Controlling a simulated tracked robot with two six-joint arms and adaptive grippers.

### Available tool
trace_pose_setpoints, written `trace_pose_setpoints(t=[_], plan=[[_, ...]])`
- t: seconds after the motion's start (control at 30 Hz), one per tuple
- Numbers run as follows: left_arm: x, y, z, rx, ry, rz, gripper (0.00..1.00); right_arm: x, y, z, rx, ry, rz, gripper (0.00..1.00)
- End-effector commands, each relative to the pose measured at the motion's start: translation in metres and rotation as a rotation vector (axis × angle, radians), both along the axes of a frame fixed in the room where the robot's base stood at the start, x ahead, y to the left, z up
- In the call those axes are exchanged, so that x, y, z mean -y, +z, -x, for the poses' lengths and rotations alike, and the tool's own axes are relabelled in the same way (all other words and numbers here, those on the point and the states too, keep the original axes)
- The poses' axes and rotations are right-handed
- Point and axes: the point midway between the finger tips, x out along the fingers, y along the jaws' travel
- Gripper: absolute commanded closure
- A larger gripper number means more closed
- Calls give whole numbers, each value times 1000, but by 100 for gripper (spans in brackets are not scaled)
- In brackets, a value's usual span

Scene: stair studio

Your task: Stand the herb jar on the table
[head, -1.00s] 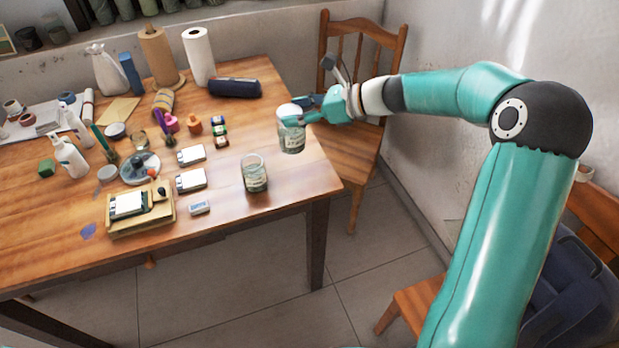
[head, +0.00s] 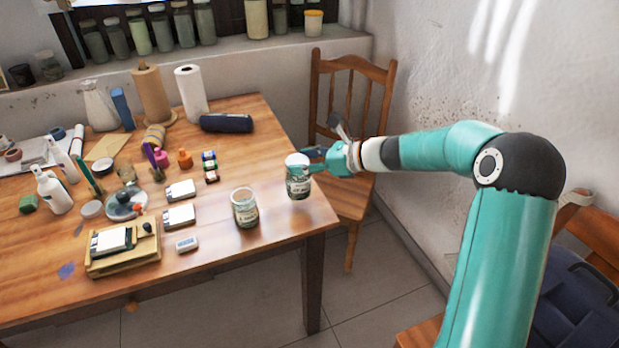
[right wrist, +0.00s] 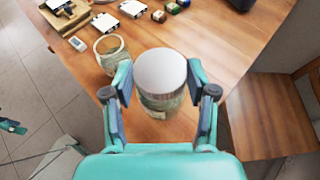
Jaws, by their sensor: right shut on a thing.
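The herb jar (head: 298,184) is a glass jar with a pale label and a white lid. It is upright at the right end of the wooden table (head: 285,222). My right gripper (head: 308,167) is shut on it from the right, near its upper part. In the right wrist view the jar's white lid (right wrist: 161,70) sits between the two fingers of my right gripper (right wrist: 160,84). I cannot tell for sure whether its base touches the tabletop.
An open glass jar (head: 245,210) stands left of the herb jar, with a gap between. White blocks (head: 180,216), small spice pots (head: 210,166) and a dark blue case (head: 227,123) lie further off. A wooden chair (head: 352,200) stands beyond the right edge.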

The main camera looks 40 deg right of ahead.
Motion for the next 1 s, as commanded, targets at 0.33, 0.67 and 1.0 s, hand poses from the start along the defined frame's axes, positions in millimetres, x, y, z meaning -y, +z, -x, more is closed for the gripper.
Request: trace_pose_setpoints(t=[0.33,0.67,1.0], plan=[[0,-6,0,0,0,0,17,0,-37,0,-2,0,-3,100],[0,-7,0,0,0,0,17,0,-48,0,2,-1,0,100],[0,-7,0,0,0,0,17,0,-49,0,0,-1,0,18]])
